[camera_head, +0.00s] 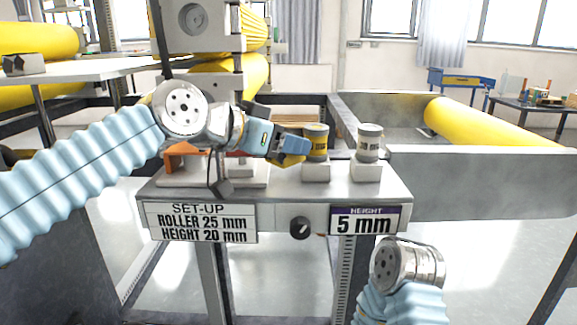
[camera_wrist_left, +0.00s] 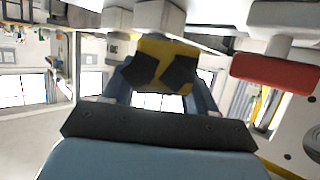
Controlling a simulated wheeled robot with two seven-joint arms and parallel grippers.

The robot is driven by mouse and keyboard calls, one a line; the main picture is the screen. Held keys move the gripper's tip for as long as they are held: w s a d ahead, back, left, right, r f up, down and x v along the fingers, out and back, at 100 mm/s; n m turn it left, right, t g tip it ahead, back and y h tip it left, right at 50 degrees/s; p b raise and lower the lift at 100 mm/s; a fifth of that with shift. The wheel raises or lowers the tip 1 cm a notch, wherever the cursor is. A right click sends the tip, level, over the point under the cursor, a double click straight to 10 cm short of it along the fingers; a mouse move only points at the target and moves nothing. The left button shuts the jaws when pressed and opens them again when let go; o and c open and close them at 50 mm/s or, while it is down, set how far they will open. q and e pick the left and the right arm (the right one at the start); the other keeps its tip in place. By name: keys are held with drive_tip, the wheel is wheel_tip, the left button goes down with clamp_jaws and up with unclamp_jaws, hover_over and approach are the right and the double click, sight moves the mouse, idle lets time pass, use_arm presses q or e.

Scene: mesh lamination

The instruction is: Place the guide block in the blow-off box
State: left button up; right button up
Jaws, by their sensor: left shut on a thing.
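My left gripper (camera_head: 292,148) reaches in from the left above the white set-up table (camera_head: 280,218). It is shut on a yellow block, which I take to be the guide block (camera_head: 287,160). In the left wrist view the block (camera_wrist_left: 165,48) shows between the dark fingertips of the left gripper (camera_wrist_left: 160,68). The block is close to a yellow-and-grey cylinder (camera_head: 317,142); I cannot tell whether they touch. My right arm shows at the lower right, but its gripper is out of view. I cannot tell which thing is the blow-off box.
The yellow-and-grey cylinder stands on a white pedestal (camera_head: 316,171). A whitish cylinder (camera_head: 369,142) stands on another pedestal (camera_head: 366,171) to its right. An orange part (camera_head: 180,149) is on the table's left. A grey-walled frame (camera_head: 470,182) with a yellow roller (camera_head: 480,122) lies to the right.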

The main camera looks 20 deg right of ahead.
sight(289, 164)
use_arm(q)
drive_tip(key=shift+w+d+f, duration=0.3)
drive_tip(key=shift+f, duration=0.2)
drive_tip(key=shift+w+d+f+b, duration=0.15)
drive_tip(key=shift+f+b, duration=0.15)
drive_tip(key=shift+f, duration=0.7)
drive_tip(key=shift+w+d+f+b, duration=0.1)
drive_tip(key=shift+f+b, duration=0.2)
drive_tip(key=shift+f, duration=0.65)
drive_tip(key=shift+f, duration=0.25)
drive_tip(key=o, duration=0.8)
drive_tip(key=shift+r, duration=0.1)
drive_tip(key=shift+o, duration=0.2)
